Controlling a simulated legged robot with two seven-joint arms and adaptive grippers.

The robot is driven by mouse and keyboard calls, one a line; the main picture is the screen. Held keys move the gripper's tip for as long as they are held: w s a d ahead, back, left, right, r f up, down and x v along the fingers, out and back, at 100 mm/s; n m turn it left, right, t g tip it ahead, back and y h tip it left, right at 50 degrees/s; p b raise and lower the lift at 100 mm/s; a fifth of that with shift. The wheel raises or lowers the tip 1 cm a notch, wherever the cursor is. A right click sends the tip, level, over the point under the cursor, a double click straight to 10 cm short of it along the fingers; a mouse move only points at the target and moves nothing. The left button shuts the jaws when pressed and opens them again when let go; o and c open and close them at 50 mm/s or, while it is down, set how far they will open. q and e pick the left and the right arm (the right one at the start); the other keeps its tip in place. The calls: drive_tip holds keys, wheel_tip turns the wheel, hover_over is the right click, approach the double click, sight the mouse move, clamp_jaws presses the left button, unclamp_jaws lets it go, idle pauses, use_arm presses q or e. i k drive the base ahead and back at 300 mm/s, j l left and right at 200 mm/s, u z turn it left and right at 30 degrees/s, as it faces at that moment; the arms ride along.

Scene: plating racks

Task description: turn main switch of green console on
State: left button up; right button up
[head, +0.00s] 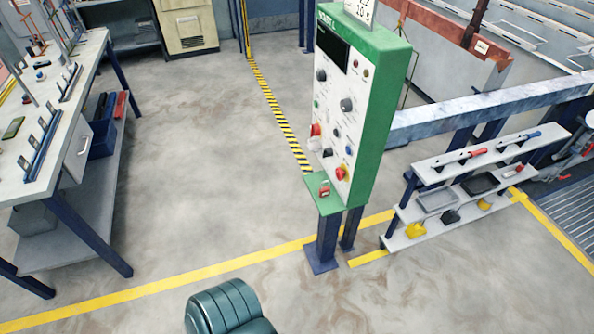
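The green console (378,110) stands right of the middle in the head view, on dark blue legs. Its pale front panel faces left and carries black knobs, small lamps and buttons. Low on the panel is a red rotary handle on a yellow backing (341,173), which looks like the main switch; its exact setting is too small to tell. A larger red knob or button (315,129) sits higher at the panel's left edge. A small red item (324,190) lies on the green ledge below the panel. Neither of my grippers is in view.
A workbench (60,140) with racks stands at left. A low shelf (465,205) with tools and trays stands right of the console, by a grey rail (480,110). A dark green ribbed padded object (228,308) is at the bottom. The floor left of the console is clear.

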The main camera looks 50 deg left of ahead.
sight(314, 129)
drive_tip(key=u, duration=1.4)
